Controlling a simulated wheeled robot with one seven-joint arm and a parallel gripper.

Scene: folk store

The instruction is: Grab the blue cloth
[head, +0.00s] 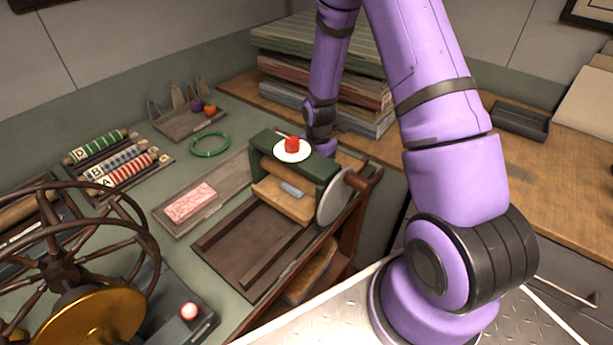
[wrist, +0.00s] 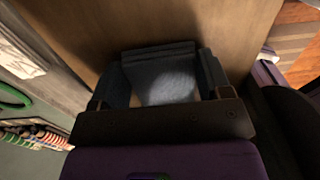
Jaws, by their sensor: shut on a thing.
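A dark blue-grey folded piece, which looks like the blue cloth (wrist: 165,82), fills the space between my fingers in the wrist view. My gripper (wrist: 165,92) is shut on it, with a brown plain surface beyond. Shadow makes the border between finger pads and cloth hard to tell. In the head view my arm reaches down behind the green press, and the gripper and cloth are hidden there. A small blue-grey piece (head: 292,190) lies on the press's wooden board; I cannot tell what it is.
A green ring (head: 210,144), patterned rollers (head: 122,158) and a spoked wheel (head: 140,222) are on the left. The right wooden counter (head: 545,165) has bare room.

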